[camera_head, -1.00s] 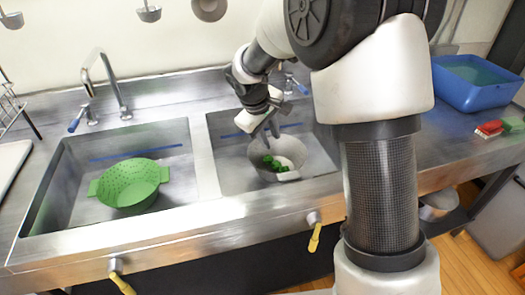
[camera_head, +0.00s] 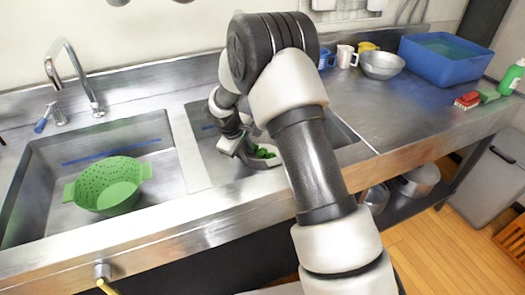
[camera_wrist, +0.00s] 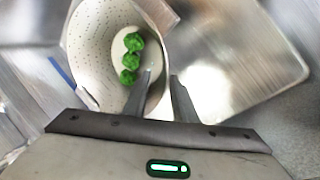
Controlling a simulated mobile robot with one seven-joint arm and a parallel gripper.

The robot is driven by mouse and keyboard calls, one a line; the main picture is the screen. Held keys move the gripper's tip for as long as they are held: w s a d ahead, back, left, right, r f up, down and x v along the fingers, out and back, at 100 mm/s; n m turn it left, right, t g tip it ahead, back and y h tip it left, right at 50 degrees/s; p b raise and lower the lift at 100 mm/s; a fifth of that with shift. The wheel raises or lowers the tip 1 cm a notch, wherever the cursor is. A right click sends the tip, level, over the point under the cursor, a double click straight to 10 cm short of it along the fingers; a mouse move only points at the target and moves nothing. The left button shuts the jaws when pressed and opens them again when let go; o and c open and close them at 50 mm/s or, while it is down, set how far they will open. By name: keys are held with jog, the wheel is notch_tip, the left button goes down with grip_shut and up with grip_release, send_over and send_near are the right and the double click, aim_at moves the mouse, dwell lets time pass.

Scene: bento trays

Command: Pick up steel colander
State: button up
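The steel colander (camera_head: 246,163) is pale and perforated and sits in the right sink basin. My arm hides much of it in the head view. In the wrist view the colander (camera_wrist: 88,50) shows from above at the left, with several green broccoli-like pieces (camera_wrist: 131,60) inside. My gripper (camera_wrist: 161,76) is low at the colander's near right side. Its fingers are apart, the left one over the colander's inside and the right one near or outside its rim. I cannot tell whether either finger touches the wall. In the head view my gripper (camera_head: 243,153) is partly hidden.
A green colander (camera_head: 108,186) sits in the left basin. A tap (camera_head: 75,75) stands behind it. On the counter to the right are a grey metal bowl (camera_head: 382,65), mugs (camera_head: 346,56), a blue tub (camera_head: 445,60) and a red brush (camera_head: 467,100). The basin walls surround my gripper.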

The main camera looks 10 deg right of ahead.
jog(key=shift+a+b+x, duration=0.15)
jog(key=shift+b+x, duration=0.2)
jog(key=shift+x, duration=1.2)
jog(key=shift+a+b+x, duration=0.15)
jog(key=shift+b+x, duration=0.2)
jog(key=shift+x, duration=1.2)
jog(key=shift+s, duration=0.1)
jog(key=shift+c, duration=0.5)
grip_shut()
